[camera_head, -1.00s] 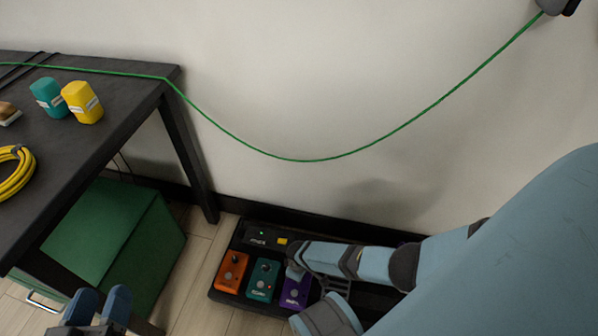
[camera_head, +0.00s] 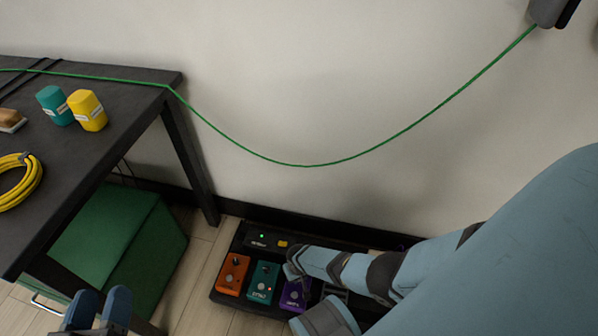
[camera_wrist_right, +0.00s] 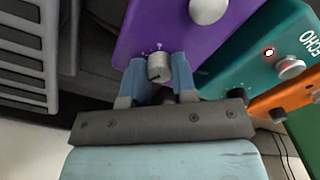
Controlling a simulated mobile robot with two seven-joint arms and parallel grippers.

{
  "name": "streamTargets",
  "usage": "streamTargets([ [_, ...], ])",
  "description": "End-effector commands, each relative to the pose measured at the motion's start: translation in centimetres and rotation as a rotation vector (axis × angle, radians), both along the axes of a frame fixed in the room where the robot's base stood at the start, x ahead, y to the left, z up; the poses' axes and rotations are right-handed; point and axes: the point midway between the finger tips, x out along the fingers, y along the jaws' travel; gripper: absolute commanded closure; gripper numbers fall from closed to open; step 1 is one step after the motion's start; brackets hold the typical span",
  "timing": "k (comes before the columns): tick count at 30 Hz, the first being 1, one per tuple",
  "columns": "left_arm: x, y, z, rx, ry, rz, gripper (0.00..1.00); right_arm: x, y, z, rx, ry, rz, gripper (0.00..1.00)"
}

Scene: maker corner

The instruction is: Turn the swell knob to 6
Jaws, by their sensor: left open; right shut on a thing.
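The purple pedal (camera_head: 293,296) sits on the dark pedalboard at the floor, and its label is too small to read in the head view. In the right wrist view the purple pedal (camera_wrist_right: 185,32) fills the upper middle. A small silver knob (camera_wrist_right: 159,67) with a dark pointer mark stands on its face, with tiny white marks beside it. My right gripper (camera_wrist_right: 158,76) is shut on this knob, one blue finger on each side. The number it points to cannot be read. My left gripper (camera_head: 98,309) is open and empty at the lower left, away from the pedals.
A teal ECHO pedal (camera_head: 261,284) with a red light and an orange pedal (camera_head: 233,274) stand left of the purple one. The pedalboard (camera_head: 228,301) lies against the wall. A dark table (camera_head: 95,130) and green box (camera_head: 110,225) are at left. A green cable (camera_head: 306,166) hangs above.

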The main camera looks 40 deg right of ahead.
Motion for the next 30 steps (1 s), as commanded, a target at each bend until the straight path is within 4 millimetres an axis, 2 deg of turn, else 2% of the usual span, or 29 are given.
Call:
streamTargets([
  [15, 0.0, 0.1, -0.1, 0.008, 0.001, -0.001, 0.51, 0.0, 0.0, 0.0, 0.0, -0.001, -0.017, 0.98],
  [16, 0.0, 0.1, -0.1, 0.008, 0.001, -0.001, 0.51, 0.0, 0.0, 0.0, 0.0, -0.001, -0.017, 0.68],
  [18, 0.0, 0.1, -0.1, 0.007, 0.002, -0.001, 0.51, 0.0, 0.0, 0.0, 0.0, -0.001, -0.017, 0.52],
  [19, 0.0, 0.1, -0.1, 0.007, 0.002, -0.001, 0.51, 0.0, 0.0, 0.0, 0.0, -0.001, -0.017, 0.49],
  [26, 0.1, 0.0, 0.0, 0.002, 0.002, 0.002, 0.51, 0.0, 0.0, 0.0, 0.0, -0.001, -0.017, 0.49],
  [30, 0.1, 0.1, 0.9, -0.005, -0.009, 0.008, 0.51, 0.1, 0.0, 0.9, 0.001, -0.001, -0.017, 0.49],
])
